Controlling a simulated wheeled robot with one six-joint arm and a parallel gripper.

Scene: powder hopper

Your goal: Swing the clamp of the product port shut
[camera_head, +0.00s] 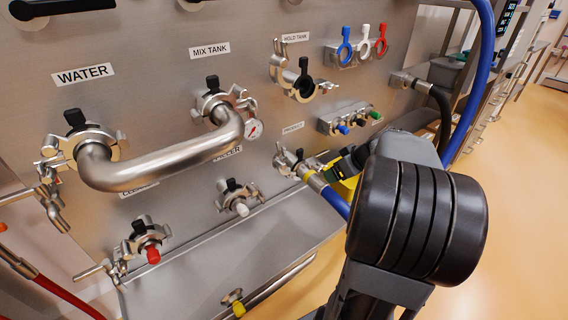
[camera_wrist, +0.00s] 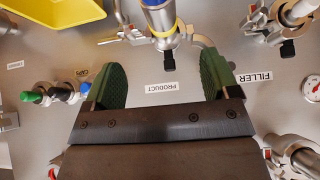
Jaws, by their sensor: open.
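The product port (camera_head: 286,160) is on the steel panel, right of centre in the head view, under its PRODUCT label. A hose end with a yellow band (camera_wrist: 160,20) and a blue hose sits at the port. The port's silver clamp (camera_wrist: 131,35) shows at the top of the wrist view, with metal parts reaching out to both sides of the hose end and a black knob on it. My gripper (camera_wrist: 163,77) is open and empty, its green fingers spread in front of the panel beside the port. In the head view my arm partly hides it.
A yellow container (camera_wrist: 50,10) is close by at the wrist view's top left. A row of coloured caps (camera_head: 350,121) is above right of the port. The FILLER port (camera_head: 238,198) is left of it, and a curved steel pipe (camera_head: 160,163) stands out further left.

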